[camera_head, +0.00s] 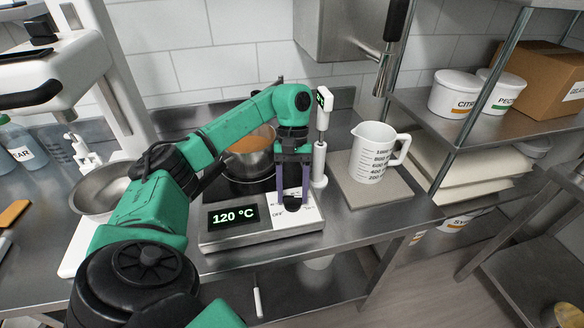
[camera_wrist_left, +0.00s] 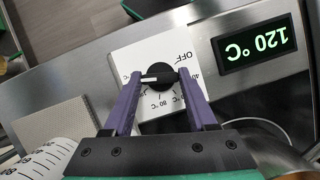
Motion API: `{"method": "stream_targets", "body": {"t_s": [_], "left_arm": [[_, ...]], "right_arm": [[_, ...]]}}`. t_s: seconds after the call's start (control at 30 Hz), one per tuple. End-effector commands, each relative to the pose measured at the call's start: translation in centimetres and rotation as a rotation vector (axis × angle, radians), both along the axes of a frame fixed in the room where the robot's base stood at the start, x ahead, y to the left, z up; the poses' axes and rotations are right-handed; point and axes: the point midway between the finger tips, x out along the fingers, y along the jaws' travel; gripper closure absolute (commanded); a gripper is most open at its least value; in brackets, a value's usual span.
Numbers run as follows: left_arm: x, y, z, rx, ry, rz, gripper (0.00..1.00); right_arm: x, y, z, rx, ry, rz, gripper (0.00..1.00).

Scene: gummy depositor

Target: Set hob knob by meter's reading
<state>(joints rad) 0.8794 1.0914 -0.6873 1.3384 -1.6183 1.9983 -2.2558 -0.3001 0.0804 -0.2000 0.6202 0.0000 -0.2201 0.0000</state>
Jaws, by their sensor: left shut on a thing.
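The hob (camera_head: 262,233) is a steel unit with a display (camera_head: 233,217) reading 120 °C, which shows upside down in the left wrist view (camera_wrist_left: 255,43). Its black knob (camera_wrist_left: 158,77) sits on a white dial plate (camera_wrist_left: 150,50) marked OFF, 40 and 80 °C. The knob's white mark points left in the wrist view, towards a label partly covered by a finger. My left gripper (camera_head: 292,203) reaches down over the plate, its purple fingers shut on the knob from both sides. A white meter (camera_head: 324,98) with a small green display stands behind; its reading is too small to tell.
A pot (camera_head: 256,160) with orange contents stands on the hob, partly behind my arm. A measuring jug (camera_head: 371,152) stands on a grey board (camera_head: 378,190) at the right. A metal bowl (camera_head: 98,192) is at the left. Shelves with tubs (camera_head: 455,95) stand further right.

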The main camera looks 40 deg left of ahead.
Motion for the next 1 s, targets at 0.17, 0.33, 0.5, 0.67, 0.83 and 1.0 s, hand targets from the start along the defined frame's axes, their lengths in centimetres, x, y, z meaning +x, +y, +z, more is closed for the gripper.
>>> {"method": "stream_targets", "body": {"t_s": [0.17,0.33,0.5,0.67,0.83,1.0], "left_arm": [[0.09,-0.03,0.13,0.001,-0.001,-0.089,0.98],[0.09,-0.05,0.08,0.000,-0.001,-0.138,0.98],[0.07,-0.07,0.00,0.001,-0.001,-0.157,0.98],[0.07,-0.07,-0.04,0.000,-0.001,-0.160,0.98],[0.06,-0.08,-0.03,0.000,-0.001,-0.160,0.98],[0.06,-0.08,-0.03,0.000,0.000,-0.159,0.12]], "right_arm": [[0.00,0.02,0.56,0.000,0.000,0.000,0.50],[0.00,0.03,0.75,0.000,0.000,0.000,0.50],[0.00,0.04,0.80,0.001,0.000,0.000,0.50],[0.00,0.05,0.79,0.001,0.000,0.000,0.50],[0.00,0.05,0.78,0.001,0.000,-0.001,0.50],[0.00,0.06,0.78,0.001,0.000,0.000,0.50]]}}
